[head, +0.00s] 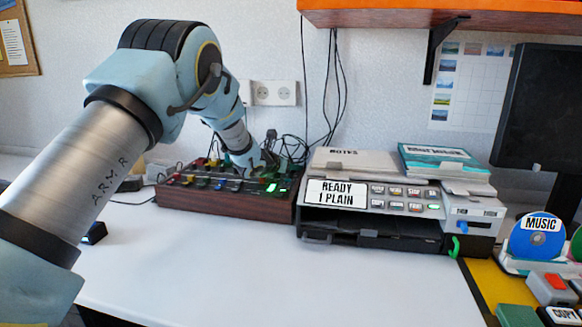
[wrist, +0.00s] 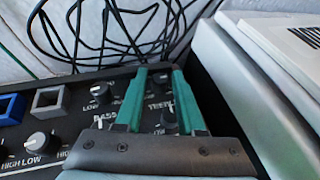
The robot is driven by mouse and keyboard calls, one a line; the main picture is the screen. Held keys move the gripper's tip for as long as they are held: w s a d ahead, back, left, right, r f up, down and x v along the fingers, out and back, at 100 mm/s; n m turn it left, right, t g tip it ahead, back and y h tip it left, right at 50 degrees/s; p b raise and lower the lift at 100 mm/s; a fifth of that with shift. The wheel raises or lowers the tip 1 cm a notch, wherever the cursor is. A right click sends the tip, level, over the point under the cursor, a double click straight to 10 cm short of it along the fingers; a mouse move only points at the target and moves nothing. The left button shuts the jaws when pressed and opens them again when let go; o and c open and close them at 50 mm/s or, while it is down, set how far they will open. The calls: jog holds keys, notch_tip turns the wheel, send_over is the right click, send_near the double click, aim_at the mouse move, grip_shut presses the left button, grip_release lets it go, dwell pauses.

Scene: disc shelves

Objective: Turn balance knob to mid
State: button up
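The mixer panel (head: 224,205), a dark board in a wooden case, stands at the back of the white table. In the wrist view my gripper (wrist: 159,80) is over the panel's right end, its two teal fingers apart. A dark knob (wrist: 168,118) shows between the fingers, near lettering that seems to read treble. A dark knob (wrist: 100,92) sits left of the fingers, above the bass lettering. A knob with a light pointer (wrist: 42,140) is further left, by high and low marks. No balance label is readable; my gripper hides part of the panel.
The grey disc machine (head: 372,205) stands close to the panel's right end; its light casing (wrist: 235,75) also shows in the wrist view. Black cables (wrist: 105,35) lie behind the panel. The white table (head: 270,265) in front is clear.

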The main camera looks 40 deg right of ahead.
grip_shut()
jog(key=shift+f, duration=0.1)
dwell(0.3)
